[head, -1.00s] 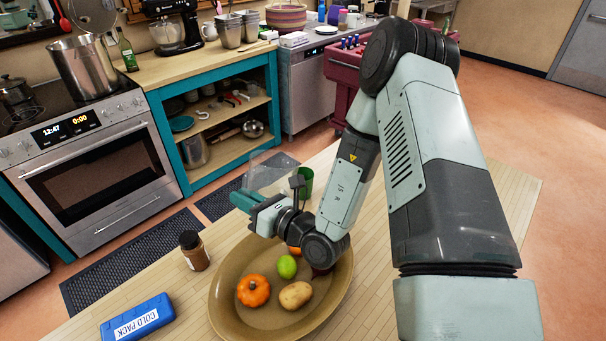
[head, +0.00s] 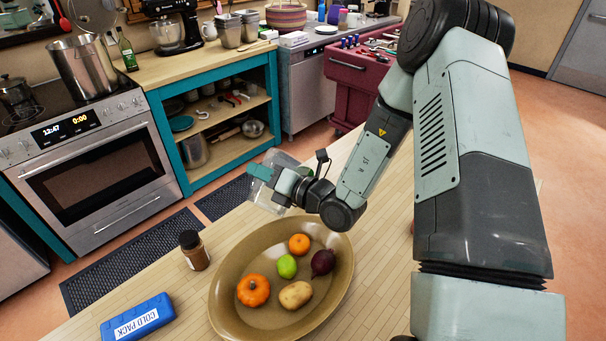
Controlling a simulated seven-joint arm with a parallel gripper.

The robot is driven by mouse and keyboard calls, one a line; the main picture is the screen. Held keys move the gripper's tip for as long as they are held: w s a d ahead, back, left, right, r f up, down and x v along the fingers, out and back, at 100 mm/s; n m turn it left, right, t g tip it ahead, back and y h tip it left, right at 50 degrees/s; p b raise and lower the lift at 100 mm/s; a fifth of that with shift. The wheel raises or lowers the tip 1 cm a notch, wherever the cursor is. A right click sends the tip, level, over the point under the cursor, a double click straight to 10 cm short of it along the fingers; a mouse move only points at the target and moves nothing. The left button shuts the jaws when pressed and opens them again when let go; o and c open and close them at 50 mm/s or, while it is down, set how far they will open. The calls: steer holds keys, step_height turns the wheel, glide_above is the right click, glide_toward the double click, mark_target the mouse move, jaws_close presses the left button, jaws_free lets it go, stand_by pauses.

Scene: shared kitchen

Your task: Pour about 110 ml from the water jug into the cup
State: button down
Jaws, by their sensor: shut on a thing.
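The clear water jug (head: 262,200) is in the head view, beyond the far end of the oval dish. My gripper (head: 272,178), with teal fingers, is shut on it. The jug's see-through walls show above and below the fingers; its exact tilt and the water level are hard to make out.
A brown oval dish (head: 226,304) holds a pumpkin, potato, lime, orange fruit and dark red vegetable. A brown jar (head: 194,251) and blue cold pack (head: 138,318) lie to its left. Wooden table (head: 385,265) is clear on the right.

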mark_target(273, 149)
steer(key=shift+w+d+r+m, duration=0.25)
steer(key=shift+w+m, duration=0.15)
steer(key=shift+m, duration=0.1)
steer(key=shift+w+d+r, duration=0.1)
steer(key=shift+w, duration=0.05)
steer(key=shift+w+d+r+m, duration=0.1)
steer(key=shift+w+r+m, duration=0.1)
steer(key=shift+m, duration=0.2)
steer(key=shift+w+d+r+m, duration=0.25)
steer(key=shift+w+r+m, duration=0.15)
steer(key=shift+r, duration=0.15)
steer(key=shift+w+d+r+p, duration=0.15)
steer(key=shift+w+r+p, duration=0.05)
steer(key=shift+p, duration=0.25)
steer(key=shift+w+d+r+m+p, duration=0.5)
steer(key=shift+w+r+m+p, duration=0.05)
steer(key=shift+w+m+p, duration=0.25)
stand_by(1.4)
steer(key=s+a+f+n, duration=0.2)
steer(key=s, duration=0.1)
steer(key=shift+s+f, duration=0.15)
steer(key=shift+f, duration=0.25)
steer(key=shift+s+a+f+n, duration=0.15)
steer(key=shift+s+f+n, duration=0.1)
steer(key=shift+n, duration=0.15)
steer(key=shift+s+a+f+n, duration=0.35)
steer(key=shift+s+n, duration=0.2)
steer(key=shift+n, duration=0.35)
